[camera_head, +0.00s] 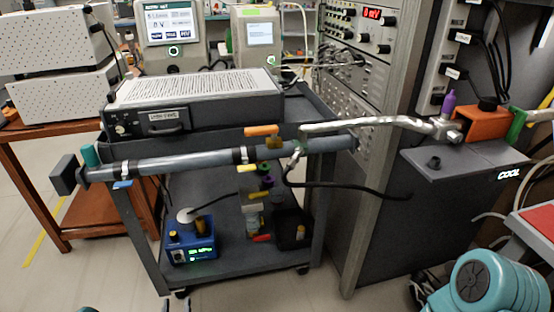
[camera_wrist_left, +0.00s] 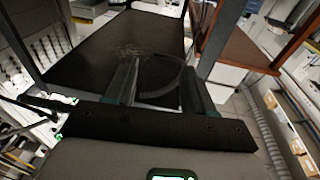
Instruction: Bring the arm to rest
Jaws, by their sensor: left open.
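My left gripper (camera_wrist_left: 160,78) shows in the left wrist view with its two grey-teal fingers apart and nothing between them. Beyond the fingers is a dark flat surface (camera_wrist_left: 95,60) with a thin dark cable loop (camera_wrist_left: 160,92). I see no contact between the fingers and that surface.
A grey cart (camera_head: 145,238) carries a white-topped instrument (camera_head: 195,88) and a long grey tube (camera_head: 200,160). A blue pump box (camera_head: 190,245) sits on its lower shelf. A rack (camera_head: 350,110) stands right. A brown table (camera_head: 35,130) stands left. Floor shows at lower left.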

